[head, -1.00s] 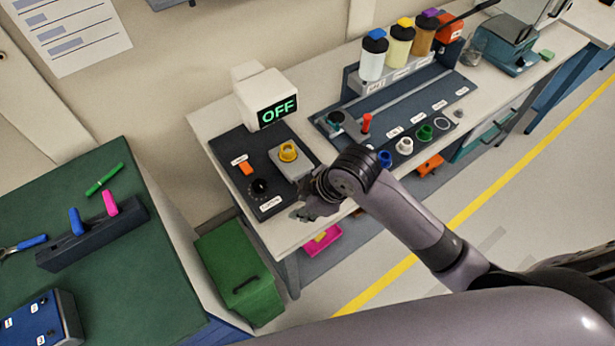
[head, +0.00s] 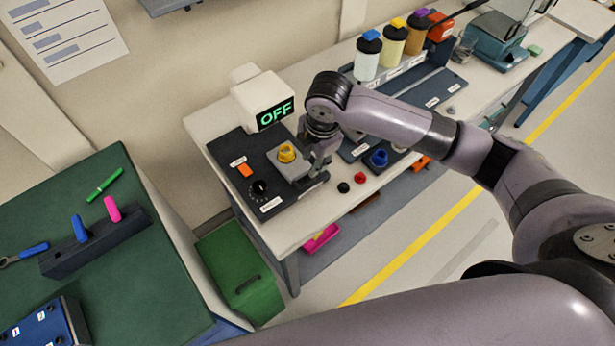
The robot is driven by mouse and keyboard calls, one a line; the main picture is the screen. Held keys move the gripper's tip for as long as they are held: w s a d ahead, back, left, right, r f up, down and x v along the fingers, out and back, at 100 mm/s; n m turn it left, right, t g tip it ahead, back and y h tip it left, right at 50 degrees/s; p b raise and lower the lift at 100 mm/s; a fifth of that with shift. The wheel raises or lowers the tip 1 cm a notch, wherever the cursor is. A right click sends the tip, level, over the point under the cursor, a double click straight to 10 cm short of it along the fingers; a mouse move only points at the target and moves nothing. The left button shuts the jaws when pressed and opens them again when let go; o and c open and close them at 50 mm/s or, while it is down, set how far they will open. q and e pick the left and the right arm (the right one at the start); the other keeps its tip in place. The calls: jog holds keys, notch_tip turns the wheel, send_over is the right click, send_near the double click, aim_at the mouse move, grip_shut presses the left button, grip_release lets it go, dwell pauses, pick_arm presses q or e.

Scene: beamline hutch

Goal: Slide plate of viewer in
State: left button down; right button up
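The viewer is a dark base (head: 243,178) with a white box behind it, whose display (head: 275,113) reads OFF in green. A grey plate (head: 287,167) with a yellow knob (head: 286,153) lies on the right part of the base. My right gripper (head: 317,172) points down at the right edge of the plate, close beside it. Its fingers are small and partly overlap, so I cannot tell whether they are open or touch the plate. My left gripper is not in view.
An orange switch (head: 244,170) and a black dial (head: 259,188) sit on the base's left part. Right of the gripper are a blue-topped part (head: 379,157) and small red and black caps. Capped bottles (head: 367,58) stand farther back. A green bench (head: 75,250) is at left.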

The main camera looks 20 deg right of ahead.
aim_at(307, 183)
jog(key=f, duration=0.4)
jog(key=w+f+p, duration=0.1)
jog(key=f, duration=0.3)
jog(key=w+f+p, duration=0.1)
jog(key=f, duration=0.3)
jog(key=shift+a, duration=0.3)
jog(key=shift+c, duration=0.5)
grip_shut()
